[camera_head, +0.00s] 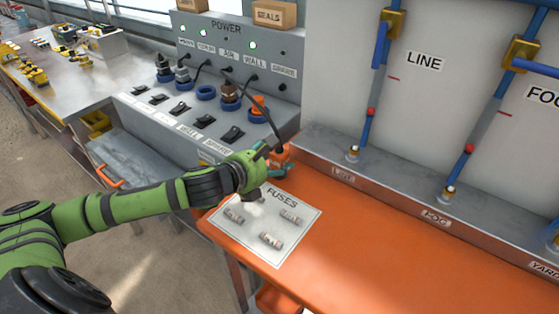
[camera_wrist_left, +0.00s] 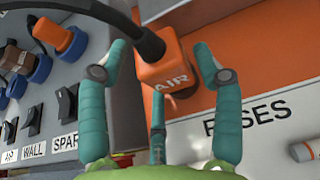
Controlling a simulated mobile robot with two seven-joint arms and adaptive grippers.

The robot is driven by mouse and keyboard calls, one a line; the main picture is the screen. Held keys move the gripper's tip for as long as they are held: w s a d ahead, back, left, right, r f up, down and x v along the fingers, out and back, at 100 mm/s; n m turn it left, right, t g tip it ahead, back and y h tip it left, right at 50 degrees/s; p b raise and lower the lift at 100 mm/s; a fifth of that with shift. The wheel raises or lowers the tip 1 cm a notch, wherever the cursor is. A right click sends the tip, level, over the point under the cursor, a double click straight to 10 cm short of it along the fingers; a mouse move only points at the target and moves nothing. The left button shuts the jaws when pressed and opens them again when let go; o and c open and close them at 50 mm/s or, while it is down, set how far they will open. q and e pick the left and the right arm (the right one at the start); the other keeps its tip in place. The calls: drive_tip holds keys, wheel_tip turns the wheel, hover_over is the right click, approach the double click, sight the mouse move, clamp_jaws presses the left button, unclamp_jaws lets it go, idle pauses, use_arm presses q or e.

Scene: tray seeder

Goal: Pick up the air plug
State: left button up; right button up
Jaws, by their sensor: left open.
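The air plug (camera_wrist_left: 163,72) is an orange block marked AIR with a black cable coming out of its top. In the head view the air plug (camera_head: 280,152) is at the left end of the orange bench, partly hidden by my gripper. My left gripper (camera_head: 273,162) is at the plug. In the left wrist view its teal fingers (camera_wrist_left: 160,55) are open, spread on either side of the plug, with gaps visible. I cannot tell whether any finger touches it. My right gripper is not in view.
The grey POWER panel (camera_head: 226,50) has blue-ringed sockets, switches and another orange plug (camera_head: 258,105). A FUSES sheet (camera_head: 250,240) with several fuses lies in front of my gripper. Blue pipes rise behind the orange bench (camera_head: 375,235). The bench's right part is clear.

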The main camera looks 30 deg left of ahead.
use_arm(q)
drive_tip(key=c, duration=1)
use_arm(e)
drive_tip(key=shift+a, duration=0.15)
use_arm(q)
drive_tip(key=shift+r, duration=0.1)
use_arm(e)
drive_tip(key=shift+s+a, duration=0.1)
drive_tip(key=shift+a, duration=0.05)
use_arm(q)
drive_tip(key=shift+r, duration=0.1)
drive_tip(key=shift+c, duration=0.2)
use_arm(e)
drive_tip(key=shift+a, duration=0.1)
use_arm(q)
drive_tip(key=shift+r, duration=0.3)
wheel_tip(320, 180, up, 4)
drive_tip(key=shift+f+p, duration=0.1)
drive_tip(key=shift+p, duration=0.25)
drive_tip(key=w+d+r+p, duration=0.1)
drive_tip(key=d+r+p, duration=0.6)
drive_tip(key=d+r, duration=0.4)
drive_tip(key=shift+w+d+r, duration=0.25)
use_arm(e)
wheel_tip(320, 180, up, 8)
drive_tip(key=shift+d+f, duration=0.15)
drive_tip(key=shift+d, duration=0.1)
